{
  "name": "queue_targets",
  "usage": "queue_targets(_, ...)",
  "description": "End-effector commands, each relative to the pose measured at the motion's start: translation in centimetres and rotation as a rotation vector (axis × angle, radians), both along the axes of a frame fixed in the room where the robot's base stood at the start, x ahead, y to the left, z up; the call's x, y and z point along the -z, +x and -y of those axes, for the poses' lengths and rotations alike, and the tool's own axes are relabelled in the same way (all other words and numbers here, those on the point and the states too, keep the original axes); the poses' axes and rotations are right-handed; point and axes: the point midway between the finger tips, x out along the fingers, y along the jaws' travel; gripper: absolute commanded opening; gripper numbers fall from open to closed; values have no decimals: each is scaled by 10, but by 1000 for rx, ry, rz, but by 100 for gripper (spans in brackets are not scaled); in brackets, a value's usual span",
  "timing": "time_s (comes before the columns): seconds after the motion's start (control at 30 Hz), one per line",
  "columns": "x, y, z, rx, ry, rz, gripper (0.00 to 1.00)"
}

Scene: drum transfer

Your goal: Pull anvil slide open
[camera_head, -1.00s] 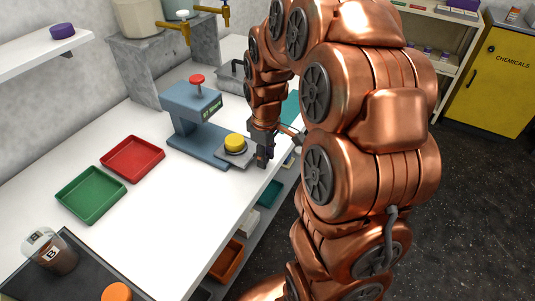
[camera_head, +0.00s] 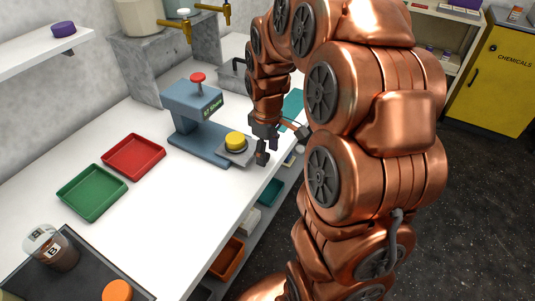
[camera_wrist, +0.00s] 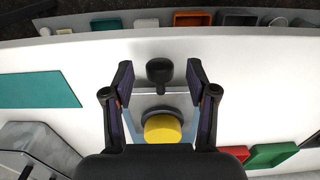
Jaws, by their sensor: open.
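A blue-grey press (camera_head: 188,120) with a red knob (camera_head: 198,77) stands on the white bench. Its anvil slide (camera_head: 240,158) is a grey plate at the front end of the base, with a yellow-topped round piece (camera_head: 235,139) on it, clear of the press head. In the wrist view the yellow top (camera_wrist: 162,129) lies between my fingers, and a dark round slide knob (camera_wrist: 159,70) shows near the fingertips. My gripper (camera_wrist: 159,78) is open, with a finger on each side of the knob and visible gaps. In the head view my gripper (camera_head: 270,150) is beside the slide's outer end.
A red tray (camera_head: 133,156) and a green tray (camera_head: 92,192) lie left of the press. A labelled jar (camera_head: 58,252) and an orange round item (camera_head: 117,291) are at the front left. A teal mat (camera_head: 292,107) lies behind my gripper. Bins sit under the bench edge.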

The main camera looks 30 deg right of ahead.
Motion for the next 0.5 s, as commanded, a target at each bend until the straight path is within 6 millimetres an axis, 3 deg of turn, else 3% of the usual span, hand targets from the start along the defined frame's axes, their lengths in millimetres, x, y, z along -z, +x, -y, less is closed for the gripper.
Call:
queue_targets(0.3, -62, 2, 0, 0, -2, 8, 58)
queue_targets(0.5, -90, 1, 0, 0, 0, 2, 58)
